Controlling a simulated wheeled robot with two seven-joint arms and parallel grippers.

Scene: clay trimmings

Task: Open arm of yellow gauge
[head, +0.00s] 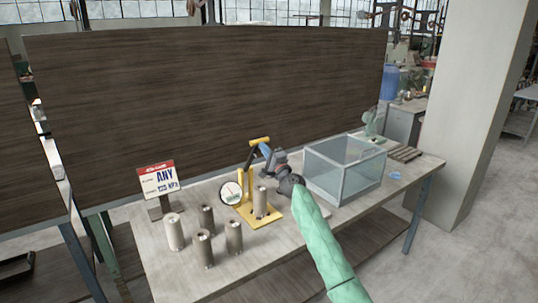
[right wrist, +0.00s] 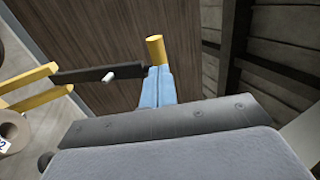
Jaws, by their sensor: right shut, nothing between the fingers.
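The yellow gauge (head: 243,207) stands on the table with a round white dial (head: 231,192) at its left side. Its black arm (head: 250,157) slants up from the yellow post and ends in a yellow handle (head: 259,140). A clay cylinder (head: 260,202) stands upright on its base. My right gripper (head: 265,149) is shut and empty, its blue fingertips just below the handle. In the right wrist view the fingers (right wrist: 159,74) overlap the lower end of the handle (right wrist: 155,48), beside the black arm (right wrist: 95,75); I cannot tell whether they touch. My left gripper is out of view.
A clear-walled box (head: 345,178) stands right of my right gripper. A dark wooden panel (head: 200,95) rises behind the table. The front right tabletop is largely clear.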

